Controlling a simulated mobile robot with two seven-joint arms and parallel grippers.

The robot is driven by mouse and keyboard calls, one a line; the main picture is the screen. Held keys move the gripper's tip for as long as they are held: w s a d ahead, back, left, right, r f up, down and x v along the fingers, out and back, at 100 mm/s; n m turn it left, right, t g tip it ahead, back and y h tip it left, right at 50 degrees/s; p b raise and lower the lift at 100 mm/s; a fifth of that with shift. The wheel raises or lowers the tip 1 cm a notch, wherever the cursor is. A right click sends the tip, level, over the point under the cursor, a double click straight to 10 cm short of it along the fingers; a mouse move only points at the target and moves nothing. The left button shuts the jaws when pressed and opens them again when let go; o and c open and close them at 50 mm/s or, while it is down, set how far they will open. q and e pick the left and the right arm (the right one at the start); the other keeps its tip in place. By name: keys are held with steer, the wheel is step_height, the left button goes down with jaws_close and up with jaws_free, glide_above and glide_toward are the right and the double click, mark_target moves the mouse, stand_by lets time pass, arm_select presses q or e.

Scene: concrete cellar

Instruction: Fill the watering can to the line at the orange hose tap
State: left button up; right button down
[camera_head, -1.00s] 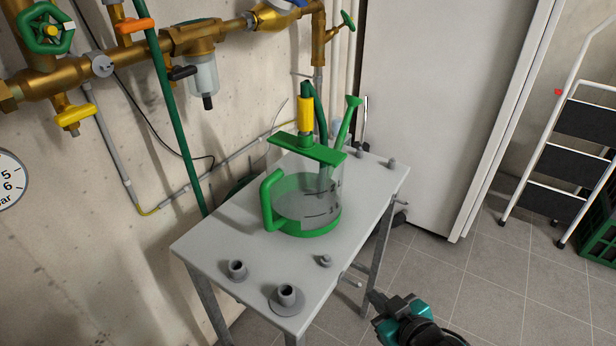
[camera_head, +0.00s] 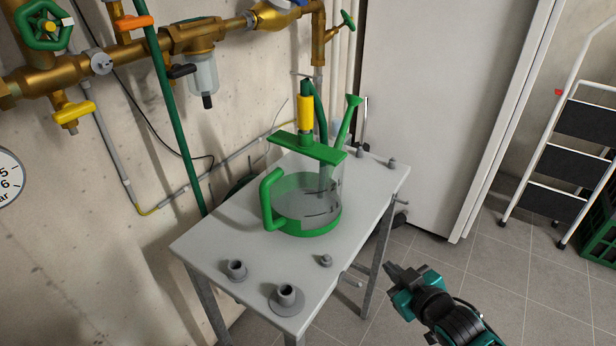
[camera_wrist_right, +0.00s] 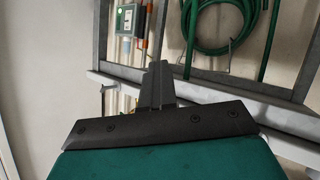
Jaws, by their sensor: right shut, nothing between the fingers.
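The clear watering can (camera_head: 328,208) with green handle, base and spout stands upright on the grey table (camera_head: 215,250). Dark marks show on its wall, and the wall looks greyish; I cannot tell the water level against the line. A green hose piece with a yellow sleeve (camera_head: 305,113) points down at the can's top. The tap with the orange lever (camera_head: 134,23) is on the brass pipe at upper left, with a green hose (camera_head: 172,115) beside it. My right gripper (camera_head: 391,271) is shut and empty, right of the table, apart from the can; its fingers show in the right wrist view (camera_wrist_right: 160,75).
Grey pegs (camera_head: 286,294) stand on the table's near end. Other valves include a yellow lever (camera_head: 73,112) and a green handwheel (camera_head: 44,25). A step ladder (camera_head: 570,150) and green crate (camera_head: 590,230) are at right. The floor between is clear.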

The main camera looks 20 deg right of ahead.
steer(key=w+d+r+n+t+h, duration=0.1)
steer(key=w+d+r+n+t, duration=0.1)
steer(key=w+d+r, duration=0.6)
steer(key=w+d, duration=0.2)
steer(key=d, duration=0.1)
steer(key=shift+r+t, duration=0.3)
stand_by(0.7)
steer(key=shift+d, duration=0.1)
steer(key=w+d+r+n+t, duration=0.1)
steer(key=w+d+r, duration=0.2)
steer(key=r, duration=0.3)
steer(key=w+d+r+n+t, duration=0.1)
steer(key=w+d+r+n, duration=0.1)
steer(key=w+d+r, duration=0.2)
step_height(320, 180, up, 3)
steer(key=shift+d+r+t+h+b, duration=0.15)
steer(key=shift+d+t+h+b, duration=0.25)
steer(key=shift+d, duration=0.3)
steer(key=c, duration=1.9)
jaws_free()
steer(key=shift+w, duration=0.1)
